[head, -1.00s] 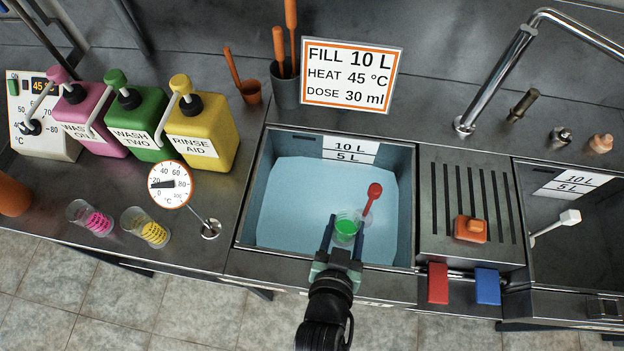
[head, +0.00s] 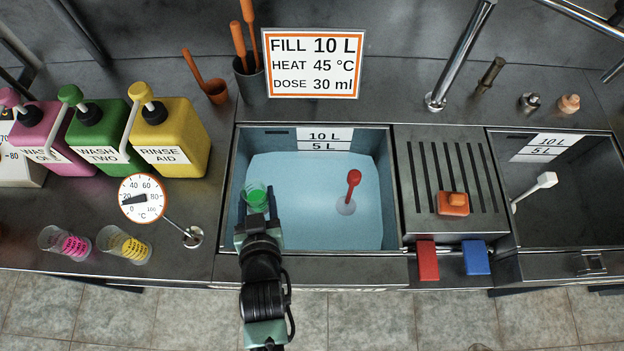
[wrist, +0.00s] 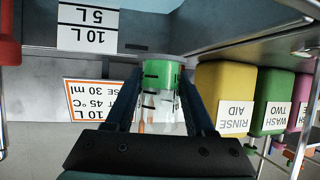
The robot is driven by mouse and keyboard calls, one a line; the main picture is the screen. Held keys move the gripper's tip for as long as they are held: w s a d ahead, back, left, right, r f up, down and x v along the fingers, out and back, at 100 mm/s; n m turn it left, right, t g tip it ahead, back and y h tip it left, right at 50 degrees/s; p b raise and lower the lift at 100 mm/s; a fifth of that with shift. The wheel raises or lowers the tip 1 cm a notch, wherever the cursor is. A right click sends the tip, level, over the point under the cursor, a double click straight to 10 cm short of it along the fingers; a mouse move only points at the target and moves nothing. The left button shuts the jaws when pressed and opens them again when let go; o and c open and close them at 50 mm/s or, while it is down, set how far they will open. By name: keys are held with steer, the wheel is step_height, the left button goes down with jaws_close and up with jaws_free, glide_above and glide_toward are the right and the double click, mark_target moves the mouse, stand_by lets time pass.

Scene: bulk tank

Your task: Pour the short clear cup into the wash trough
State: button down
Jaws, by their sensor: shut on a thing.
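The short clear cup (head: 257,194) holds green liquid and is upright. My gripper (head: 258,208) is shut on it, a finger on each side. In the head view the cup appears over the left part of the water-filled trough (head: 238,185), near its left wall. The water (head: 310,200) is pale blue. In the wrist view, which is upside down, the cup (wrist: 163,100) sits between both fingers with the green liquid at its base. Its height above the water is hard to judge.
A red-handled plug (head: 352,185) stands in the trough, right of the cup. Left are a dial thermometer (head: 142,198), pink (head: 68,243) and yellow (head: 125,245) cups and pump jugs (head: 175,135). A ribbed drainboard (head: 425,180) and second basin (head: 570,220) lie right.

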steer(key=shift+w+d+f+m+g+y+b, duration=0.45)
steer(key=shift+d+f+m+g+y+b, duration=0.3)
steer(key=shift+b, duration=0.75)
steer(key=m+y+b, duration=0.1)
steer(key=w+d+f+m+g+y+b, duration=0.1)
steer(key=d+m+y+b, duration=0.1)
steer(key=shift+w+d+f+g, duration=0.15)
steer(key=shift+d+f+g, duration=0.05)
steer(key=shift+f+g, duration=0.05)
steer(key=shift+r+m+y, duration=0.15)
steer(key=shift+m+y, duration=0.1)
steer(key=shift+f+m+g+y+b, duration=0.3)
steer(key=shift+f+m+y+b, duration=0.1)
steer(key=shift+m, duration=0.1)
stand_by(0.5)
steer(key=shift+r+m+g+y, duration=0.3)
steer(key=shift+r+m+y, duration=0.5)
steer(key=shift+m+y, duration=0.3)
stand_by(1.3)
steer(key=shift+w+d+r+m+y, duration=0.2)
steer(key=shift+d+m+y, duration=0.05)
steer(key=shift+d, duration=0.1)
steer(key=shift+w+d+r+m+y, duration=0.15)
steer(key=shift+w+d+m+y, duration=0.1)
steer(key=shift+d, duration=0.1)
stand_by(0.6)
